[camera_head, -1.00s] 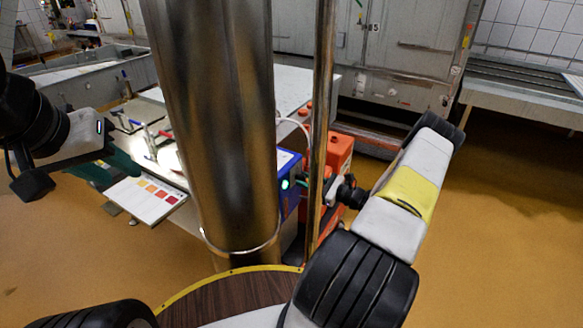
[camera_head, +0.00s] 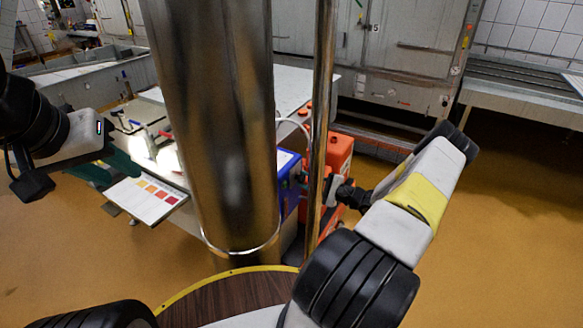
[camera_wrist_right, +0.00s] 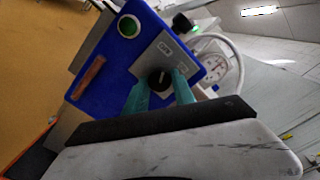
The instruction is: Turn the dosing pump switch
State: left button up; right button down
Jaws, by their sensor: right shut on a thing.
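The dosing pump is a blue box (camera_wrist_right: 105,75) with a grey panel, filling the upper left of the right wrist view. Its black round switch (camera_wrist_right: 158,78) sits on the panel. My right gripper (camera_wrist_right: 160,84) has its teal fingers on either side of the switch, shut on it. In the head view the blue box (camera_head: 288,163) is partly hidden behind the steel column, and the switch cannot be made out. My left gripper (camera_head: 118,165) is at the left beside a white card with coloured squares (camera_head: 150,199); its jaw opening is unclear.
A round green light (camera_wrist_right: 128,26) is on the box above the switch. A pressure gauge (camera_wrist_right: 221,69) and white hose are right of it. A thin steel pole (camera_head: 320,120) stands close to my right wrist. An orange container (camera_head: 340,155) is behind.

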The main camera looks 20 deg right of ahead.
jog(key=shift+n, duration=0.4)
jog(key=c, duration=1.1)
grip_release()
jog(key=shift+o, duration=0.2)
jog(key=v, duration=0.8)
jog(key=shift+w, duration=0.1)
dwell(5.0)
